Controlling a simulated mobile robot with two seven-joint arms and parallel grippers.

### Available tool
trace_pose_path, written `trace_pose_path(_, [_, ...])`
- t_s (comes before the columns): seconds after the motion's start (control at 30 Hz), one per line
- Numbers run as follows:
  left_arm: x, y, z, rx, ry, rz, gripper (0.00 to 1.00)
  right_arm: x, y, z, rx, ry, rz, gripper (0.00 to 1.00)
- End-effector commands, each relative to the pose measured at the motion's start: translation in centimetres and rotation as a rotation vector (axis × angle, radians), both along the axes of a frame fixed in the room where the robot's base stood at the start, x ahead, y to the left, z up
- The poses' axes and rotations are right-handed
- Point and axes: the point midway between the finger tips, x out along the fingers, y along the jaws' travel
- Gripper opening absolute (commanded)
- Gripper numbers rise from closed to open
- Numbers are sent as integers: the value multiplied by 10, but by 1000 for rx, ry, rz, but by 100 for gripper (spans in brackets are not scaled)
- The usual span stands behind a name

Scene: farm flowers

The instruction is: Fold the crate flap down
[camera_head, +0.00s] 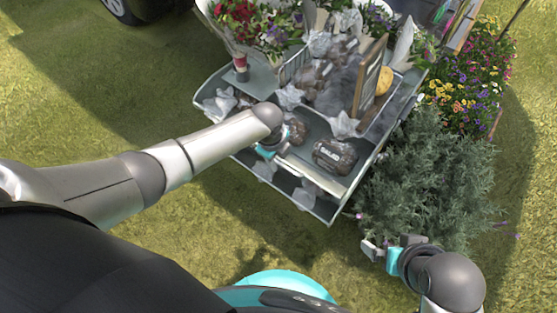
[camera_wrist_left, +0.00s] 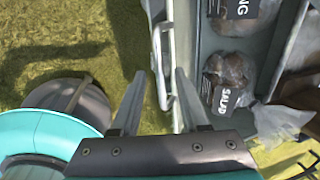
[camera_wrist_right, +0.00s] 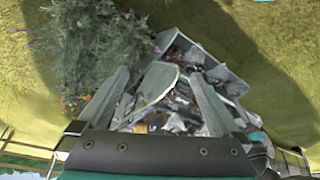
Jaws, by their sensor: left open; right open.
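The grey crate (camera_head: 352,188) stands at the upper middle of the head view, with bagged goods inside. A pale strip (camera_head: 315,177) runs along its near side; I cannot tell whether it is the flap. My left gripper (camera_head: 273,153) is over this near side, its fingers partly hidden by the arm. In the left wrist view the open left fingers (camera_wrist_left: 160,92) straddle a pale metal bar (camera_wrist_left: 162,45) on the crate's edge, with no visible grip on it. My right gripper (camera_head: 373,250) is open and empty, out over the grass to the right of the crate.
Flower bunches (camera_head: 245,25) and a wooden-framed board (camera_head: 369,75) stand behind. A grey-green bush (camera_head: 430,180) is close to the crate's right side. Grass (camera_head: 80,110) at left is open.

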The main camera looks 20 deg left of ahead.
Motion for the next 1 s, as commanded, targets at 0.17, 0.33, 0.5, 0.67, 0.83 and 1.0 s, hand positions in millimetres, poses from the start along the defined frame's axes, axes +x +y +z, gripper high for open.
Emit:
trace_pose_path(0.17, [1, -1, -5, 0, -1, 0, 45, -1, 0, 7, 1, -11, 0, 100])
trace_pose_path(0.33, [1, -1, -5, 0, -1, 0, 45, -1, 0, 8, 1, -11, 0, 100])
trace_pose_path(0.5, [1, -1, -5, 0, -1, 0, 41, -1, 0, 8, 1, -11, -1, 100])
trace_pose_path(0.67, [1, -1, -5, 0, -1, 0, 23, -1, 0, 8, 1, -12, -1, 100])
trace_pose_path(0.83, [1, -1, -5, 0, -1, 0, 4, -1, 0, 8, 1, -12, -1, 100])
trace_pose_path(1.0, [1, -1, -5, 0, -1, 0, 0, -1, 0, 8, 1, -12, -1, 100])
